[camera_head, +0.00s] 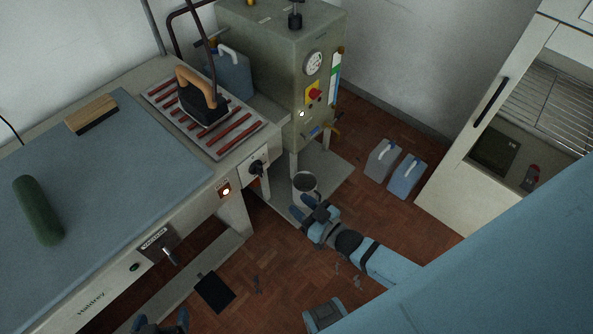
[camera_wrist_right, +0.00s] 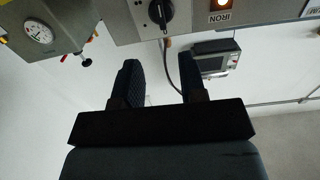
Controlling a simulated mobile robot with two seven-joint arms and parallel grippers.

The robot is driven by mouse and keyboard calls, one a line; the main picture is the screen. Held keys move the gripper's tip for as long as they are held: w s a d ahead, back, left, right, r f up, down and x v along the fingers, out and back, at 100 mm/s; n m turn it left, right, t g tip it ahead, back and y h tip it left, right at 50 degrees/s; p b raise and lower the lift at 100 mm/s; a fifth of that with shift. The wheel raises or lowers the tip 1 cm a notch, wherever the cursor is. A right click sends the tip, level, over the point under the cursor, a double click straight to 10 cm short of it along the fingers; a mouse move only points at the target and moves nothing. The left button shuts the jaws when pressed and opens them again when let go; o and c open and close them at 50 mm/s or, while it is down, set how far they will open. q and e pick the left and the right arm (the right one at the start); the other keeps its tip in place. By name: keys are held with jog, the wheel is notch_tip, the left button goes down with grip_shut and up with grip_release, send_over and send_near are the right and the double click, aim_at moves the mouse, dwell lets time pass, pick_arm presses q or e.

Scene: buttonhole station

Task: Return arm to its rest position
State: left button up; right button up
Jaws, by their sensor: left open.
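My left gripper (camera_head: 161,319) shows at the bottom edge of the head view, low beside the front of the ironing table. Its two fingers are apart with nothing between them, and the rest of that arm is cut off.
The ironing table (camera_head: 130,165) carries a green roll (camera_head: 38,210), a wooden brush (camera_head: 91,115) and an iron (camera_head: 200,100) on a striped rest. A green boiler (camera_head: 280,70) stands behind. Two jugs (camera_head: 403,178) and a white cabinet (camera_head: 470,150) are at right.

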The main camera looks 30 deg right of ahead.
jog(key=s+a+r+g+h+p, duration=0.1)
jog(key=s+r+g+h+p, duration=0.2)
jog(key=s+r+g+p, duration=0.3)
jog(key=shift+s+a+r+m+p, duration=0.4)
jog(key=shift+s+r+p, duration=1.15)
jog(key=shift+s, duration=1.15)
